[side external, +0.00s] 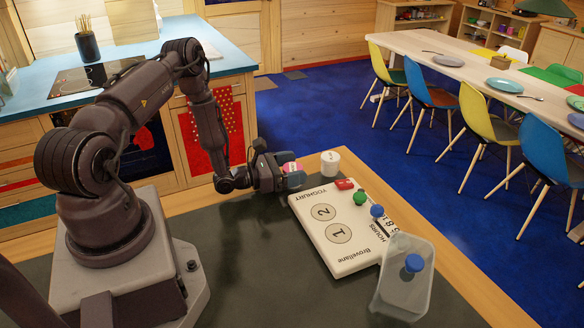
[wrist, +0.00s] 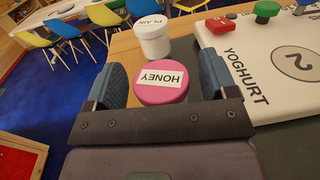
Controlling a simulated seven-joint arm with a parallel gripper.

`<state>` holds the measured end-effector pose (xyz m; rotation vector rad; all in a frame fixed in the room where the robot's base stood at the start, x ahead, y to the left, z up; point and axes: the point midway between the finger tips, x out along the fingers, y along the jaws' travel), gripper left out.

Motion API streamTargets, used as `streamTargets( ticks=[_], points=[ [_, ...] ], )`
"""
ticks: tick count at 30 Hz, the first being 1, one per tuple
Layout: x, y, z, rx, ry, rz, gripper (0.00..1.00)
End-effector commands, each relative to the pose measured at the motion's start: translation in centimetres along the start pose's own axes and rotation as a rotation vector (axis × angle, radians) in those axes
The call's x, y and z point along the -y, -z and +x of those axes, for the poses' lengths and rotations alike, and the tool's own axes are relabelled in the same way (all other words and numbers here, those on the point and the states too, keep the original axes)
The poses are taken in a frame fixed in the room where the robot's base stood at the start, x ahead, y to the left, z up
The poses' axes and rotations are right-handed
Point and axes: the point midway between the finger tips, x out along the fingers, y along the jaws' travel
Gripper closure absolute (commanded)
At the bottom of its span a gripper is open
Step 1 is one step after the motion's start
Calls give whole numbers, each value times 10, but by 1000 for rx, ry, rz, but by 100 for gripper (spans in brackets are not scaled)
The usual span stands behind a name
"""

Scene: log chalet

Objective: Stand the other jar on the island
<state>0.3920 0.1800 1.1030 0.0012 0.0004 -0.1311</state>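A jar with a pink lid (wrist: 162,84) labelled HONEY is between the two fingers of my gripper (wrist: 164,85). Narrow gaps seem to show between the lid and the fingers, so the gripper looks open around it. The jar's lower body is hidden. In the side view, my gripper (side external: 290,175) is low at the far edge of the dark-topped island (side external: 240,245), with the pink lid (side external: 288,167) showing there. Whether this jar touches the island cannot be told. A white jar (side external: 330,163) with a lid marked PLAIN stands upright on the island beyond; the wrist view also shows it (wrist: 153,42).
A cream yoghurt maker (side external: 335,235) with red, green and blue knobs lies right of my gripper. A clear container with a blue knob (side external: 405,278) stands at its near end. Blue floor and chairs lie beyond.

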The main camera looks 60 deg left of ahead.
Motion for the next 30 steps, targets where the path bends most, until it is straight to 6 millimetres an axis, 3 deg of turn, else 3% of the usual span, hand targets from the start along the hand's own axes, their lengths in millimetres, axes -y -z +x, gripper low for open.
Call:
streamTargets(
  ticks=[7, 21, 26, 30],
  points=[
    [-1, -2, -5, -2, -2, -1, 22],
    [0, -2, -97, -1, -3, -1, 22],
    [0, -2, -115, -2, 0, -1, 22],
    [3, -12, -114, 6, 44, 19, 22]
  ],
)
